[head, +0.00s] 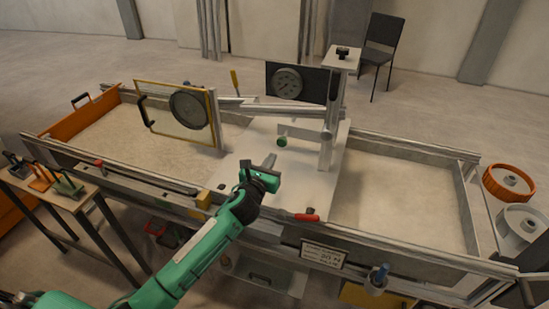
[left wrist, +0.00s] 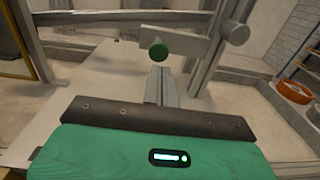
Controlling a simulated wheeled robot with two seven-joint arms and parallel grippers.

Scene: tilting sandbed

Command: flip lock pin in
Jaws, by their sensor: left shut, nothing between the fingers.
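A green round knob (head: 281,141) sits below a short pale bar beside the post on the white plate. It also shows in the left wrist view (left wrist: 157,49), just beyond my fingertips. A red handle (head: 306,217) lies at the front edge of the plate. I cannot tell which of these belongs to the lock pin. My left gripper (head: 269,160) is over the plate, shut and empty, with its fingers (left wrist: 160,78) pointing toward the green knob. A gap between fingertips and knob is hard to judge. My right gripper is not in view.
The white plate (head: 226,170) bridges the long sandbed (head: 398,205). A metal post (head: 328,150) and horizontal rails (head: 280,109) stand behind the knob. A tool table (head: 78,199) stands at far left.

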